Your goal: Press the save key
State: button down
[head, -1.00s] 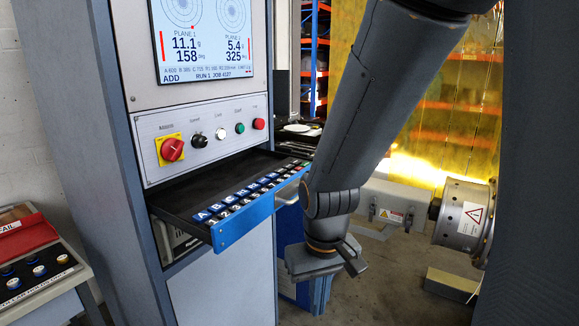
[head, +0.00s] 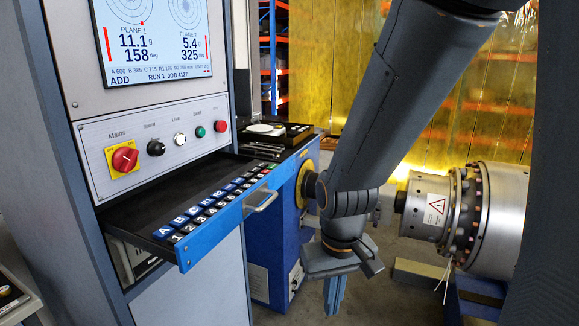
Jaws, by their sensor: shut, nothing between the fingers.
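The keyboard drawer (head: 212,243) is pulled out of the grey balancing cabinet below its control panel. It carries blue keys (head: 195,212) and dark numbered keys (head: 206,212) in rows, with a few other small keys (head: 268,166) at the far end. I cannot read which one is the save key. My gripper (head: 334,308) points down to the right of the drawer and lower than it, apart from the keys. Its fingers are together with nothing visible between them.
The cabinet screen (head: 155,40) reads ADD, RUN 1. The drawer's handle (head: 262,201) juts out towards my arm. A blue machine stand (head: 262,270) is behind the drawer. A large metal rotor (head: 495,215) fills the right side. Floor shows below my gripper.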

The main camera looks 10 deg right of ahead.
aim_at(255, 170)
jog(key=z, duration=1.3)
jog(key=k, duration=0.7)
jog(key=u, duration=1.25)
jog(key=i, duration=0.5)
jog(key=z, duration=0.05)
